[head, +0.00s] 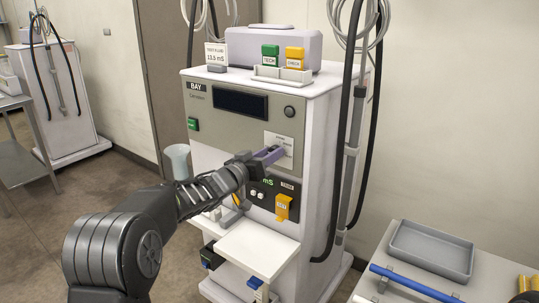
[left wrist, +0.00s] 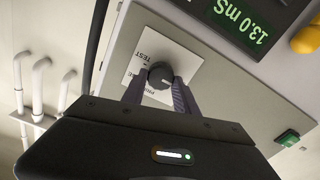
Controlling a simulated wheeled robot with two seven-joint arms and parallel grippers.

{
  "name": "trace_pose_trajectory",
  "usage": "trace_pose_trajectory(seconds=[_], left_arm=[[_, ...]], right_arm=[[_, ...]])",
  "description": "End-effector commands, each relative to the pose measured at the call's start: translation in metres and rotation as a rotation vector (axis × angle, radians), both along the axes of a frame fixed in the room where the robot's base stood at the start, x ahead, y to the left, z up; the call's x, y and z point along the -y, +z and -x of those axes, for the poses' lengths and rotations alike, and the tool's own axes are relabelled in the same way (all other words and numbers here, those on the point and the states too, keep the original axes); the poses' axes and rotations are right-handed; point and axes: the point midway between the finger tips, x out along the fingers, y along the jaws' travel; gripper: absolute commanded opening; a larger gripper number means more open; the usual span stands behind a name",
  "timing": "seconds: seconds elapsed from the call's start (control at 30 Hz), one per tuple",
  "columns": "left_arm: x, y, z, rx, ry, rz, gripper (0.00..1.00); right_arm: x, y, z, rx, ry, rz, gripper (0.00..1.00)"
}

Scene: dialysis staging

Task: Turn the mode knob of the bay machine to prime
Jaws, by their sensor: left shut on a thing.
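The bay machine (head: 232,148) is a tall white cabinet with a grey front panel and a BAY label. Its mode knob (left wrist: 160,74) is small, round and dark, on a white label plate (head: 279,146) with printed mode words; TEST is readable in the left wrist view, the others only partly. My left gripper (head: 270,155) reaches to this plate, its fingers shut on the knob from both sides, as the left wrist view (left wrist: 158,88) shows. In the head view the gripper hides the knob. I cannot tell which mode it points to. My right gripper is out of view.
A lit display (left wrist: 240,18) reads 13.0 mS. A yellow tag (head: 283,206) hangs below the knob. A white shelf (head: 258,250) juts out in front. Dark hoses run down the machine's right side. A grey tray (head: 431,250) lies on a table at right.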

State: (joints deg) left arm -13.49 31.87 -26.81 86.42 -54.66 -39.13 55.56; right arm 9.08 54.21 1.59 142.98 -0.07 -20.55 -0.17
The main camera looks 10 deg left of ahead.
Motion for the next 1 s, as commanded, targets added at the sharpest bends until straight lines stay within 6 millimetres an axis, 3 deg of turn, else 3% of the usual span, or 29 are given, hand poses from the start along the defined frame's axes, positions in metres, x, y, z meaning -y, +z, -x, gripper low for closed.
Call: trace_pose_trajectory(seconds=[0.3, 0.67, 1.0], left_arm=[[0.0, 0.0, 0.0, 0.0, 0.0, 0.0, 0.0], [0.0, -0.001, 0.0, 0.01, 0.0, -0.024, 0.0], [0.0, -0.002, 0.0, 0.069, 0.0, -0.175, 0.0]], right_arm=[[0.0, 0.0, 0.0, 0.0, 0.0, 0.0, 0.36], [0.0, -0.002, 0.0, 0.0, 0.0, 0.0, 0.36], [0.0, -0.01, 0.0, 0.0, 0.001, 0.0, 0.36]])
